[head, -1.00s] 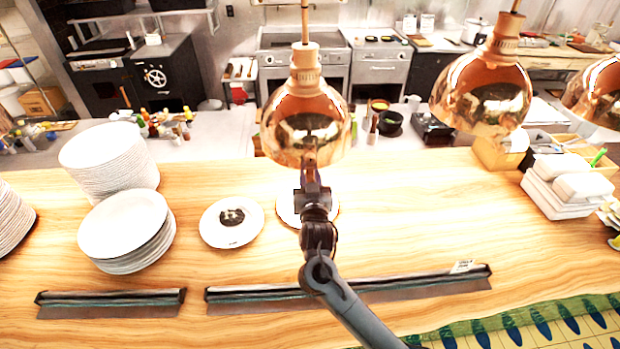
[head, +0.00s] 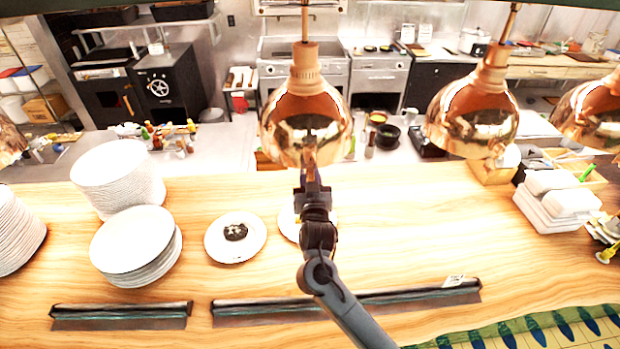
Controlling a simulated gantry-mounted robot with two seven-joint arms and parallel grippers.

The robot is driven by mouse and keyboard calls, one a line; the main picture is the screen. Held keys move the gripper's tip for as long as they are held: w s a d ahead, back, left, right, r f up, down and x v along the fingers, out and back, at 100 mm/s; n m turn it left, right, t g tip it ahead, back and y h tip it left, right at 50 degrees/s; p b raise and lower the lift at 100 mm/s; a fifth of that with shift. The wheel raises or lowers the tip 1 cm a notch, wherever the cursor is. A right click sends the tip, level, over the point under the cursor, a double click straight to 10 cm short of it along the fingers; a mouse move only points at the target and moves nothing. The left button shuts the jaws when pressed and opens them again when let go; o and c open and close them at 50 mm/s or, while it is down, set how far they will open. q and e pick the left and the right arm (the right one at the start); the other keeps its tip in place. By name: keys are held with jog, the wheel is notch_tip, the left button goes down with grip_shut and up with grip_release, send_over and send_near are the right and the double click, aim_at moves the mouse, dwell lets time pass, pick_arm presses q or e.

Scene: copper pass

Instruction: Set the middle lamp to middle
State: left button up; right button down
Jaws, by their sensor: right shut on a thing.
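The middle copper lamp (head: 305,112) hangs on its rod at the centre of the head view, above the wooden counter. Its lower rim shows only slightly below the rim of the copper lamp to its right (head: 474,112). My right gripper (head: 309,168) reaches up from below and is shut on the middle lamp at its lower rim; the fingertips are partly lost against the shiny copper. My left gripper is not in view.
Another copper lamp (head: 592,112) hangs at the right edge. Plate stacks (head: 136,240) stand left on the counter (head: 420,215). A small plate (head: 236,251) with dark food lies nearby; a second plate (head: 286,222) is partly behind my arm. White dishes (head: 556,208) stand right.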

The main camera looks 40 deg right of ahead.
jog(key=c, duration=0.9)
grip_release()
jog(key=shift+f, duration=0.1)
jog(key=shift+s+a, duration=0.3)
jog(key=shift+s, duration=0.1)
jog(key=b+v, duration=0.2)
jog(key=v, duration=0.7)
jog(key=shift+s+a, duration=0.2)
jog(key=shift+s, duration=0.15)
